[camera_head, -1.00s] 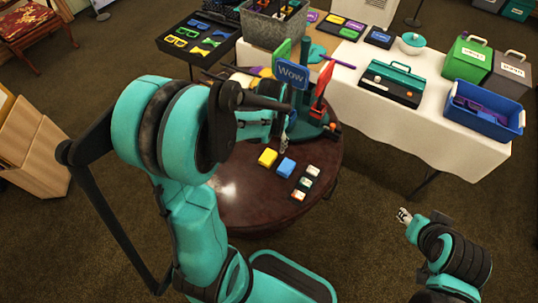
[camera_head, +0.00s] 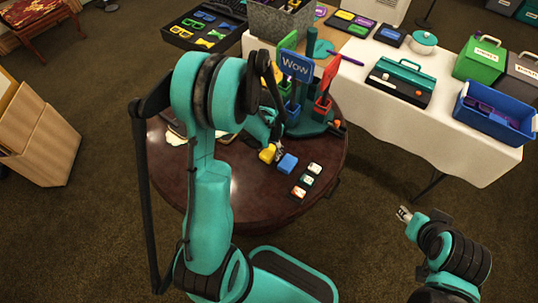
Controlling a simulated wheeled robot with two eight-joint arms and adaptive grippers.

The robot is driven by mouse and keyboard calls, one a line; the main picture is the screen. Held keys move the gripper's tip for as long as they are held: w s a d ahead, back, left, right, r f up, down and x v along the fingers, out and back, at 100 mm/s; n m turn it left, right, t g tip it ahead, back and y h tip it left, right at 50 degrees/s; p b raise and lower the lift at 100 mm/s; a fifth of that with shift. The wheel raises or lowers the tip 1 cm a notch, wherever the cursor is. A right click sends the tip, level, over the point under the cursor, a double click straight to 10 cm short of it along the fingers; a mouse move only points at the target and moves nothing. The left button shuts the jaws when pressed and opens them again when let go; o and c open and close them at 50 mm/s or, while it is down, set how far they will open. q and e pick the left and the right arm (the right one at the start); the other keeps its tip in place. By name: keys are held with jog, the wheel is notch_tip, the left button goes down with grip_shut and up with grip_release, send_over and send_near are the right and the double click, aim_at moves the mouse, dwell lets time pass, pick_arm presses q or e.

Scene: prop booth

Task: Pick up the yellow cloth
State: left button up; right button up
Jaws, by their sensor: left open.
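The yellow cloth (camera_head: 267,154) is a small folded block on the dark round table (camera_head: 215,185). A folded blue cloth (camera_head: 287,163) lies just to its right. My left gripper (camera_head: 277,152) is open, right at the yellow cloth's right side, between it and the blue cloth. The fingers overlap the yellow cloth's edge in the picture, and I cannot tell whether they touch it. My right gripper (camera_head: 404,213) is off the table at the lower right, away from the cloths; its jaw state is too small to tell.
A prop stand with a blue "Wow" sign (camera_head: 295,67) rises behind the cloths. A white-covered table (camera_head: 385,115) with boxes and a blue bin (camera_head: 495,116) stands behind right. The round table's front is clear.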

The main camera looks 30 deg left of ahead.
aim_at(266, 152)
pick_arm(q)
jog(key=shift+r, duration=0.1)
jog(key=shift+c, duration=0.8)
jog(key=c, duration=0.6)
jog(key=shift+r+p, duration=0.35)
jog(key=shift+r, duration=0.2)
jog(key=r, duration=0.1)
jog(key=r+p, duration=0.1)
jog(key=s+r+p, duration=0.1)
jog(key=r, duration=0.1)
jog(key=shift+a, duration=0.3)
jog(key=s+a+r+p, duration=0.3)
jog(key=s+a+r, duration=0.3)
jog(key=s, duration=0.2)
jog(key=shift+s+p, duration=0.3)
jog(key=shift+s, duration=0.05)
